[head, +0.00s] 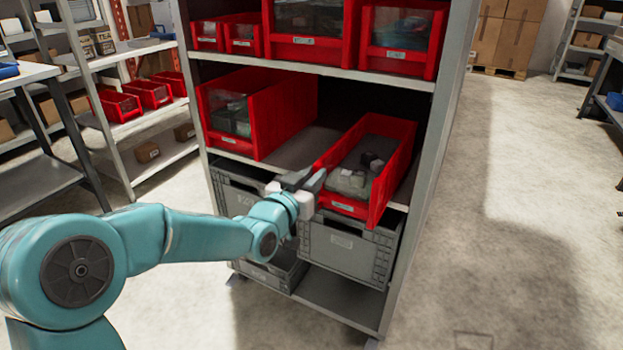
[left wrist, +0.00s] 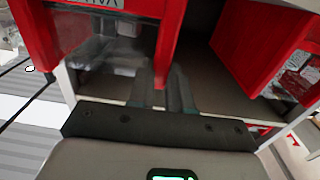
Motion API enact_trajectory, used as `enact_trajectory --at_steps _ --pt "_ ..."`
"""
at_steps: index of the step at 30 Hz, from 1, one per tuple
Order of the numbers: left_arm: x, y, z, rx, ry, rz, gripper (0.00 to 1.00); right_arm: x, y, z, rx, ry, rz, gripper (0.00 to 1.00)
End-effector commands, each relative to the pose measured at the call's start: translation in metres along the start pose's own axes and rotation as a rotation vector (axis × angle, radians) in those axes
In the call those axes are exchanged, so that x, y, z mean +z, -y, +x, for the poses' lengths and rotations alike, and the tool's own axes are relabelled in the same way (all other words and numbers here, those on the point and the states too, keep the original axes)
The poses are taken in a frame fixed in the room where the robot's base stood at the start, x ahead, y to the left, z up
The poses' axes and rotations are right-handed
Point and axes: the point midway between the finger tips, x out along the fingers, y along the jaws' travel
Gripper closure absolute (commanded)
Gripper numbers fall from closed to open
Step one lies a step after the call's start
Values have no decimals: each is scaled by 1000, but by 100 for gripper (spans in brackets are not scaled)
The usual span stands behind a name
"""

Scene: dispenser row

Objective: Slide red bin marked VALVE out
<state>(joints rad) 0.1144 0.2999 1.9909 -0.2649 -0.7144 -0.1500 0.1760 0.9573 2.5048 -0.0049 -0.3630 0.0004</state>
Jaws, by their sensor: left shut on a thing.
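The red bin (head: 402,165) is on the middle shelf at the right. Its front end sticks out past the shelf edge, above a grey crate. Grey and dark parts lie inside. Its label is too small to read in the head view. In the left wrist view the red bin (left wrist: 172,35) carries an upside-down label, partly cut off, with letters like VA. My left gripper (head: 314,181) is at the bin's left front side. In the left wrist view my left gripper (left wrist: 166,92) is shut on the bin's side wall. My right gripper is not in view.
Another red bin (head: 270,118) stands left on the same shelf (head: 310,147), with a gap between them. Several red bins sit on the shelf above. Grey crates (head: 350,247) stand below. The rack's right post (head: 428,170) is close to the bin. Floor is clear at right.

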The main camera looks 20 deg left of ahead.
Motion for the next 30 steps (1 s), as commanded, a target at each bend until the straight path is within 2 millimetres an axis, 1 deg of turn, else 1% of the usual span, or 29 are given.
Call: enact_trajectory --at_steps 5,6,8,9,17,20,23,26,30 --pt "-1 0 1 1 -2 0 100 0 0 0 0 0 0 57" --pt "-1 0 1 1 -3 0 78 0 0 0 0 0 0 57" --pt "-1 0 1 1 -3 0 58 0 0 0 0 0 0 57" --pt "-1 0 1 1 -3 0 51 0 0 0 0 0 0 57" --pt "0 0 -1 0 -2 0 51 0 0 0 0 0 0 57" --pt "-1 0 -7 0 -2 1 51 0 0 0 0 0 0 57" --pt "-1 0 -22 0 -1 1 51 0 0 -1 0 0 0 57" --pt "-1 1 -44 -1 -2 1 51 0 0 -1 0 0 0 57" --pt "-1 1 -79 -2 -2 2 51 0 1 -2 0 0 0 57"
